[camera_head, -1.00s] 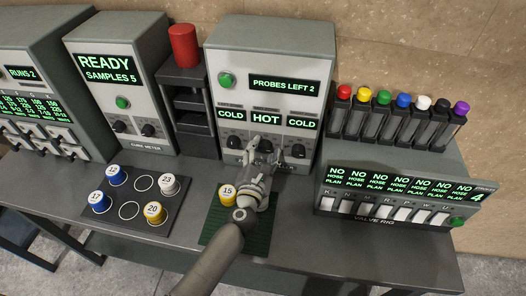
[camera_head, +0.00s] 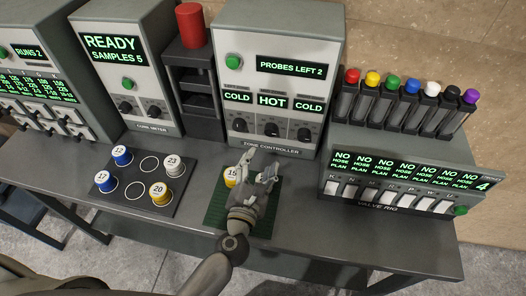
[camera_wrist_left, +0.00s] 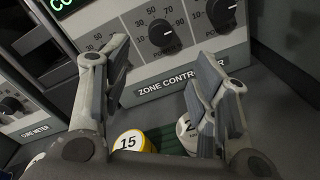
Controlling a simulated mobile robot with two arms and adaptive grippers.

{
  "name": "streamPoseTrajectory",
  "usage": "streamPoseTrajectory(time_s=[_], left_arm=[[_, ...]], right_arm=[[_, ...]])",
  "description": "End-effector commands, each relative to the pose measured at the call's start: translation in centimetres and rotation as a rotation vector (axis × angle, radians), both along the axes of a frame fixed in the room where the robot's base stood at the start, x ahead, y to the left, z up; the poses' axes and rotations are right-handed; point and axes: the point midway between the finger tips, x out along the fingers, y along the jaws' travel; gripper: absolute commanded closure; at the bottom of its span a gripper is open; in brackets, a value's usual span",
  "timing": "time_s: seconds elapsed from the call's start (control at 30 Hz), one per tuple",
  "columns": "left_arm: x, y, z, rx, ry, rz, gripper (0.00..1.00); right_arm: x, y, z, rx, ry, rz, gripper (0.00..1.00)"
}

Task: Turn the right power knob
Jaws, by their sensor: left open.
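The right power knob (camera_head: 305,134) is a black dial at the lower right of the zone controller (camera_head: 330,40), under a display reading COLD. It shows in the left wrist view at the top (camera_wrist_left: 222,14). The middle knob (camera_head: 271,129) sits under HOT, and the left knob (camera_head: 239,125) under COLD. My left gripper (camera_head: 256,165) is open and empty in front of the controller, above the green mat, apart from the knobs. In the left wrist view its spread fingers (camera_wrist_left: 160,85) have the middle knob between them. My right gripper is not in view.
A yellow sample marked 15 (camera_head: 230,178) stands on the green mat (camera_head: 265,222), partly behind my gripper. The valve rig (camera_head: 375,205) stands close on the right. A sample tray (camera_head: 133,208) and cure meter (camera_head: 150,70) are on the left.

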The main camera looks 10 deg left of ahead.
Motion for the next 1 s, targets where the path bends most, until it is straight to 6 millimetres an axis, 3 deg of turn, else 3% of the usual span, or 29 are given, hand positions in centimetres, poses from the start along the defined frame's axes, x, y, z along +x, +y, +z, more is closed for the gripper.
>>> streamPoseTrajectory(time_s=[0.4, 0.57, 0.67, 0.8, 0.9, 1.0], left_arm=[[-1.1, 0.1, 0.1, 0.0, -0.001, -0.001, 0.46], [-1.2, -0.3, 0.5, 0.032, -0.017, -0.025, 0.46], [-1.5, -1.3, 1.8, 0.14, -0.066, -0.101, 0.46], [-3.0, -4.0, 3.7, 0.434, -0.17, -0.29, 0.46], [-4.7, -5.8, 3.8, 0.69, -0.233, -0.439, 0.46], [-6.7, -6.7, 2.6, 0.952, -0.27, -0.588, 0.46]], right_arm=[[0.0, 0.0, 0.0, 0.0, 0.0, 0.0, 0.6], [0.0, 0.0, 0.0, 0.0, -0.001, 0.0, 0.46], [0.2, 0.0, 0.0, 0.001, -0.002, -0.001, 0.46], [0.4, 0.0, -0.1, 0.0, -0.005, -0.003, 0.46], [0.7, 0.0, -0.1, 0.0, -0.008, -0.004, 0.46], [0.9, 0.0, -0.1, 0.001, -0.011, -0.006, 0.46]])
